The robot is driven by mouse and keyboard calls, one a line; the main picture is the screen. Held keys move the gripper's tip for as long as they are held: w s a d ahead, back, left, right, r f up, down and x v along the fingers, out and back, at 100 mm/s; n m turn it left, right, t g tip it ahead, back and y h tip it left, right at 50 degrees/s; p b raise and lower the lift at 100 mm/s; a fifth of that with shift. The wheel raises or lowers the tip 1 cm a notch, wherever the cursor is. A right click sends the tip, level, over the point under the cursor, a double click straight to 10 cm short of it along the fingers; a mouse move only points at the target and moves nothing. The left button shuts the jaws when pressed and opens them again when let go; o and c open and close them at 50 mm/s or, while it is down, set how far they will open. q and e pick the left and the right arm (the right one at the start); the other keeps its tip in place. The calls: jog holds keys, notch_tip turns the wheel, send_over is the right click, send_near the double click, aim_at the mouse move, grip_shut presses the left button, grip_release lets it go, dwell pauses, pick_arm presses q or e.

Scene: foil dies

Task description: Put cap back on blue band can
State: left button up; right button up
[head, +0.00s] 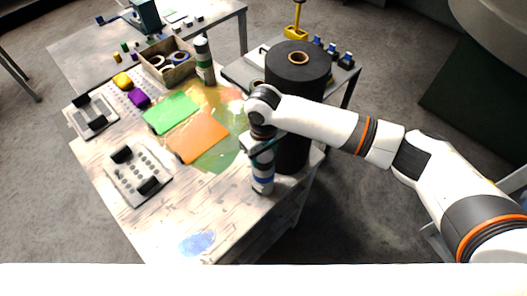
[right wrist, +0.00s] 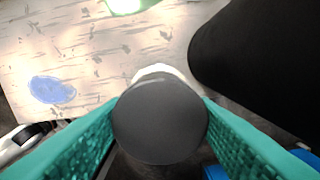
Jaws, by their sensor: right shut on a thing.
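The blue band can (head: 263,181) stands upright near the right edge of the table in the head view, white with a blue band. My right gripper (head: 262,150) is directly over it and hides its top. In the right wrist view, the teal fingers of my right gripper (right wrist: 160,125) are shut on a round dark grey cap (right wrist: 160,122). A pale piece of the can (right wrist: 158,70) shows just past the cap's edge. I cannot tell whether the cap touches the can or is seated on it. My left gripper is not in view.
A tall black roll (head: 298,75) stands close behind my right gripper. A green-banded can (head: 204,62) stands by a wooden box (head: 168,73) at the back. Green (head: 171,113) and orange (head: 203,138) sheets lie mid-table. The front near the blue patch (head: 197,243) is clear.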

dwell(0.3)
jog(key=o, duration=1)
jog(key=shift+o, duration=0.6)
jog(key=o, duration=0.4)
jog(key=shift+r, duration=3.5)
jog(key=shift+c, duration=0.3)
